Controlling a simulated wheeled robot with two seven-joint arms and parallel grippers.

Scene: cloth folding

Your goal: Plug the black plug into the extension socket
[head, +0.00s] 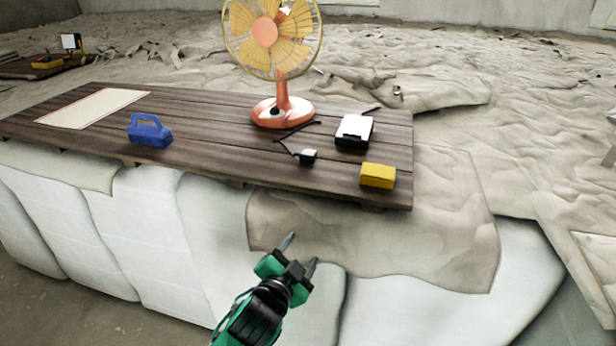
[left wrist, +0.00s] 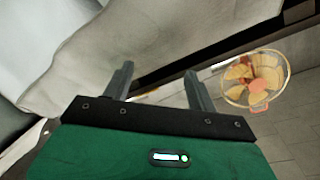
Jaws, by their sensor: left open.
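A small dark plug (head: 308,157) with a pale top lies on the wooden platform, at the end of a black cord that runs back toward the orange fan (head: 281,112). A black box with a white top (head: 354,131) sits to its right; I cannot tell for sure whether it is the extension socket. My left gripper (head: 299,252) is open and empty, in front of the platform's near edge and well apart from the plug. Its two fingers also show spread in the left wrist view (left wrist: 158,72), where no plug or socket can be made out. My right gripper is not in view.
The plank platform (head: 220,130) also bears a blue handled block (head: 150,131), a yellow block (head: 377,176) and a pale sheet (head: 94,108). The fan stands behind the plug and shows in the left wrist view (left wrist: 258,85). Cloth-draped pale sacks lie below the front edge.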

